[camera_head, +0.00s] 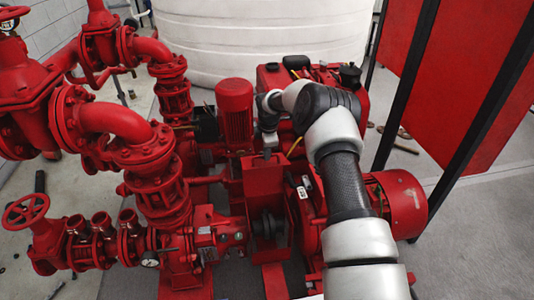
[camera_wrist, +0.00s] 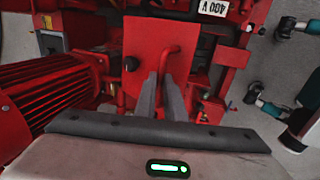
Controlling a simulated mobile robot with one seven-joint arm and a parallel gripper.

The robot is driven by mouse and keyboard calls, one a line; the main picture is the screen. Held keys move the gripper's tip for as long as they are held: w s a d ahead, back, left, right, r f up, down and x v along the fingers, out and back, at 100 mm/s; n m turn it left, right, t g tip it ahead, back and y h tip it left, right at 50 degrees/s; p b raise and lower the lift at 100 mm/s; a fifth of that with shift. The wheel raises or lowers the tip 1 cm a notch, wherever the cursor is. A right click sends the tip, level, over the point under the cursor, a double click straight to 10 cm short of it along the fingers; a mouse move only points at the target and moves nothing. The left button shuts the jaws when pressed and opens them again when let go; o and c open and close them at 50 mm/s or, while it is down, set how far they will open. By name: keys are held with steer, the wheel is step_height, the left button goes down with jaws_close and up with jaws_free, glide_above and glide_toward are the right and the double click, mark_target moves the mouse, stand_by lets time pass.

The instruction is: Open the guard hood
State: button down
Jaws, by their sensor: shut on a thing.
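The red guard hood (camera_head: 264,177) stands near the middle of the head view, between the pump and the red motor. Its face looks tilted up, and the dark coupling (camera_head: 266,225) shows below it. In the wrist view the hood (camera_wrist: 200,58) is a flat red plate with a bent red bar handle (camera_wrist: 166,50). My gripper (camera_wrist: 160,76) is shut on this handle, with its two grey fingers around the bar. In the head view my gripper (camera_head: 268,153) is small at the hood's top edge, and the handle is hard to make out there.
A red upright motor (camera_head: 234,105) stands just behind the hood. A large red motor (camera_head: 398,203) lies to the right, partly behind my arm. Red pipes and valves (camera_head: 155,155) crowd the left. A red panel on black posts (camera_head: 470,70) stands at the right. Grey floor is open at lower right.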

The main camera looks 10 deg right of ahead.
steer(key=shift+w+a+f, duration=0.1)
steer(key=shift+f, duration=0.15)
steer(key=c, duration=2.2)
jaws_free()
steer(key=o, duration=0.4)
steer(key=shift+w+f, duration=0.2)
steer(key=shift+f, duration=0.05)
steer(key=shift+c, duration=0.2)
steer(key=p+v, duration=0.1)
steer(key=v, duration=1.7)
steer(key=shift+p, duration=0.35)
